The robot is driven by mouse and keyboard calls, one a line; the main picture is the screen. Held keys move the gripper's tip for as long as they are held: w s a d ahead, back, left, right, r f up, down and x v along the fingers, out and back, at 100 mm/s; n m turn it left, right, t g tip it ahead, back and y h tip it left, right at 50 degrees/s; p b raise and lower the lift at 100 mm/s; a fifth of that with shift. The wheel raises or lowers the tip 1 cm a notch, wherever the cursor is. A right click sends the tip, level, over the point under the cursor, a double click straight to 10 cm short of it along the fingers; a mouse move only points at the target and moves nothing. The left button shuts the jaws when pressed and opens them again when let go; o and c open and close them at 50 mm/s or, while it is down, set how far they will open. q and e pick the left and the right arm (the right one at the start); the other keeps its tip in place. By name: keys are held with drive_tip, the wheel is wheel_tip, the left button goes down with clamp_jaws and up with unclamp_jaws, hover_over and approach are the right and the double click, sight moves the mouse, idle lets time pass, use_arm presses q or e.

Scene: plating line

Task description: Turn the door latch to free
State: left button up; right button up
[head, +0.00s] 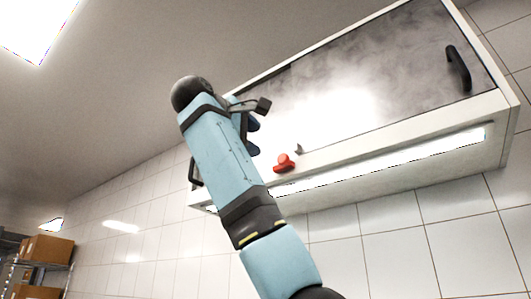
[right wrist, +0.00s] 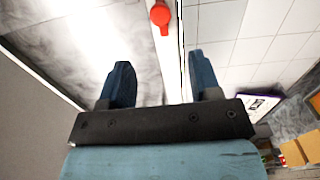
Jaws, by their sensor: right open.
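The door latch is a small red knob (head: 284,162) on the lower frame of the wall cabinet, close to the lower edge of a grey door (head: 370,65). It also shows in the right wrist view (right wrist: 160,16), top centre, beyond the fingertips and roughly in line with the gap between them. My right gripper (head: 253,136) is up beside the cabinet, left of the latch, partly hidden by its own arm. Its two blue fingers stand wide apart and empty in the right wrist view (right wrist: 161,80). It is apart from the latch. My left gripper is not in view.
The cabinet has a dark handle (head: 458,68) at right and another handle (head: 194,172) at left, near my arm. A small grey catch (head: 299,149) sits beside the latch. A lit strip (head: 400,160) runs underneath. Boxes on a shelf (head: 48,249) stand far left.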

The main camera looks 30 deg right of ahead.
drive_tip(key=shift+v, duration=1.15)
drive_tip(key=shift+f, duration=0.1)
